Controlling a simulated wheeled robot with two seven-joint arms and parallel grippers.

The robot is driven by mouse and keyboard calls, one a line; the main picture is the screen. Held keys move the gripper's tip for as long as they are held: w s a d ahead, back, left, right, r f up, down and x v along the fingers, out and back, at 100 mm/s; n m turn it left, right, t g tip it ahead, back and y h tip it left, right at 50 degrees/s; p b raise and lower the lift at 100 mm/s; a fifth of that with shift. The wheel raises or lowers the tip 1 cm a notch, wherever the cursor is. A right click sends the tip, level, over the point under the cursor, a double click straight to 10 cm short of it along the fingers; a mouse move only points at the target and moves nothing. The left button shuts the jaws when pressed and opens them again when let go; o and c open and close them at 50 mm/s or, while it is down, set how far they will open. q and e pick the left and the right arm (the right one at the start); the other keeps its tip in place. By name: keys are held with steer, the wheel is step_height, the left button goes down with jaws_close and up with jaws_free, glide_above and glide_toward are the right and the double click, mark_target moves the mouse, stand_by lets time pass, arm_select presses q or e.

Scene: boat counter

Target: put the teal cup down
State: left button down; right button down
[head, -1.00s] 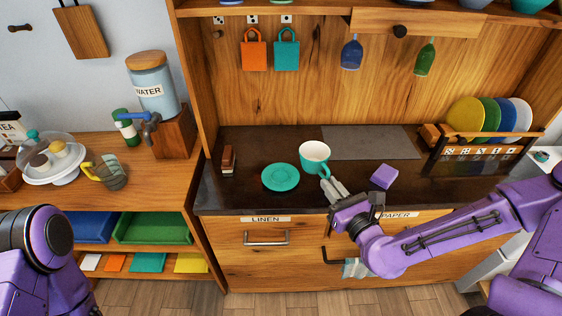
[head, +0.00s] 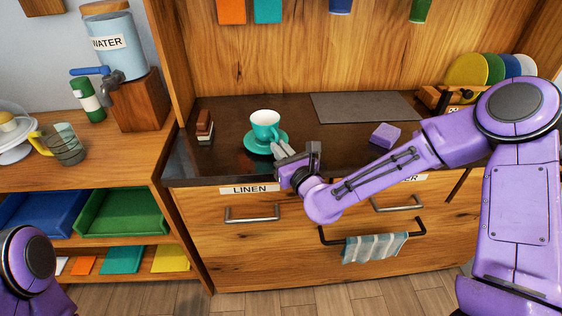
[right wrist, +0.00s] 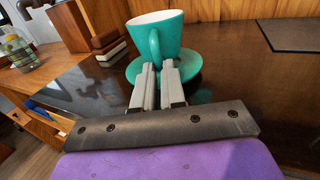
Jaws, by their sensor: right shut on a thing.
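The teal cup (head: 265,119), white inside, is upright over the teal saucer (head: 253,146) on the dark counter. My right gripper (head: 280,147) is shut on the cup's handle, on the cup's near side. In the right wrist view, the fingers (right wrist: 158,68) close at the lower end of the handle, and the cup (right wrist: 172,37) stands above the saucer (right wrist: 187,75). I cannot tell whether the cup's base touches the saucer. My left gripper is out of view; only part of my left arm shows.
A brown-and-white block stack (head: 205,127) stands left of the saucer. A purple block (head: 385,135) and a grey mat (head: 366,107) lie to the right. A plate rack (head: 446,97) is at the far right. The counter (head: 335,142) is bare between saucer and purple block.

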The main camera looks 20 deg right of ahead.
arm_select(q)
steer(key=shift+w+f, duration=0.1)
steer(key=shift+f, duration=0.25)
arm_select(e)
steer(key=shift+w+a+f, duration=0.1)
steer(key=shift+w+f, duration=0.05)
steer(key=shift+f, duration=0.2)
steer(key=shift+f, duration=0.15)
steer(key=c, duration=1.6)
jaws_free()
steer(key=o, duration=0.4)
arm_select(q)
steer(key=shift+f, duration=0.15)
